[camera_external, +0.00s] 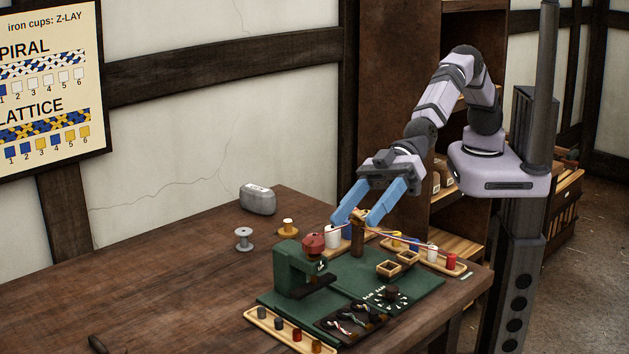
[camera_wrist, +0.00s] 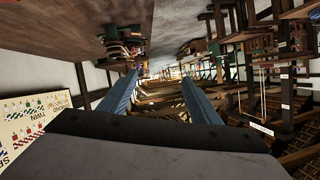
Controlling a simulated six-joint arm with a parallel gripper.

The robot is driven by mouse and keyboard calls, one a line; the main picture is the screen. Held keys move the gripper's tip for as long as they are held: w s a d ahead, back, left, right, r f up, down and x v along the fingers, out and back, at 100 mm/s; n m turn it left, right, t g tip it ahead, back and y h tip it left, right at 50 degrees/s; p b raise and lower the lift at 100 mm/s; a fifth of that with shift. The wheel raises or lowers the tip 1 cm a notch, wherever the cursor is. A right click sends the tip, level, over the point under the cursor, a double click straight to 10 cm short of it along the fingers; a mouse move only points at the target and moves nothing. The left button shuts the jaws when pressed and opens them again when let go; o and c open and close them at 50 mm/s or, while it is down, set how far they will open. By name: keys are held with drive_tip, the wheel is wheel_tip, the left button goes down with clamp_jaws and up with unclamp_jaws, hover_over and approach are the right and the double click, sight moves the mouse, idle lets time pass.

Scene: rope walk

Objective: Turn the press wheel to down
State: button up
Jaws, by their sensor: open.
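The green press (camera_external: 296,270) stands on the near part of the table, a C-shaped frame with a red wheel (camera_external: 313,243) on its top right. Which position the wheel is turned to cannot be told. My gripper (camera_external: 352,222) has blue fingers, spread apart, pointing down to the left. It is to the right of and behind the wheel, above a brown wooden post (camera_external: 357,240), and apart from the wheel. The wrist view shows both fingers (camera_wrist: 158,80) spread with nothing between them; small coloured things at its top left are too small to tell.
Spools in trays (camera_external: 433,252) and small wooden boxes (camera_external: 389,268) lie right of the press. A dark tray (camera_external: 350,322) and a tray of coloured pegs (camera_external: 290,333) are in front. A grey weight (camera_external: 258,199) stands at the back. The table's left side is mostly clear.

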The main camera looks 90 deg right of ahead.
drive_tip(key=w+d+m+t+h+b, duration=0.25)
drive_tip(key=d+t+h, duration=0.45)
drive_tip(key=d, duration=1)
drive_tip(key=t+y, duration=0.2)
approach(314, 241)
drive_tip(key=w, duration=0.3)
drive_tip(key=shift+s+a+f+m, duration=0.2)
drive_tip(key=shift+a+f+m, duration=0.1)
drive_tip(key=shift+a+m, duration=0.1)
drive_tip(key=shift+w, duration=0.1)
drive_tip(key=shift+p+x, duration=1)
drive_tip(key=shift+x, duration=2.55)
drive_tip(key=shift+f, duration=0.1)
drive_tip(key=c, duration=1.1)
